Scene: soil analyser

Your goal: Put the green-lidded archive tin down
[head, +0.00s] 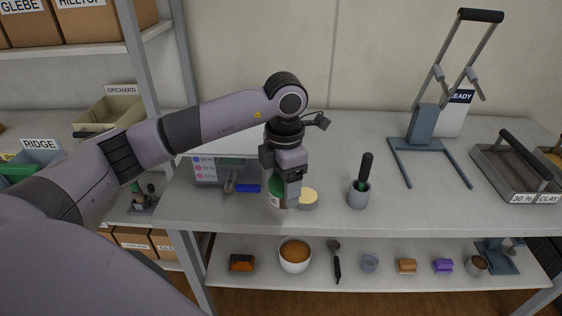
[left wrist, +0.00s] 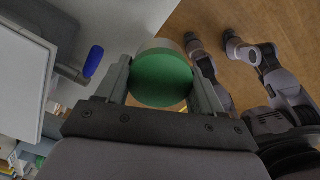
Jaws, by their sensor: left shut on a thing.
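The green-lidded archive tin (head: 274,186) is in my left gripper (head: 285,198), low over the front part of the bench in the head view. The gripper hides much of the tin, and a bit of its pale label shows. In the left wrist view the round green lid (left wrist: 162,78) fills the space between the two fingers of my left gripper (left wrist: 162,92), which are shut on its sides. I cannot tell whether the tin's base touches the bench. My right gripper cannot be made out.
A cream-topped round container (head: 308,198) stands close right of the tin. A grey pot with a green-and-black tool (head: 359,192) is further right. A screened instrument (head: 207,172) and blue handle (head: 248,188) are left. The bench's front edge (head: 400,229) is near.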

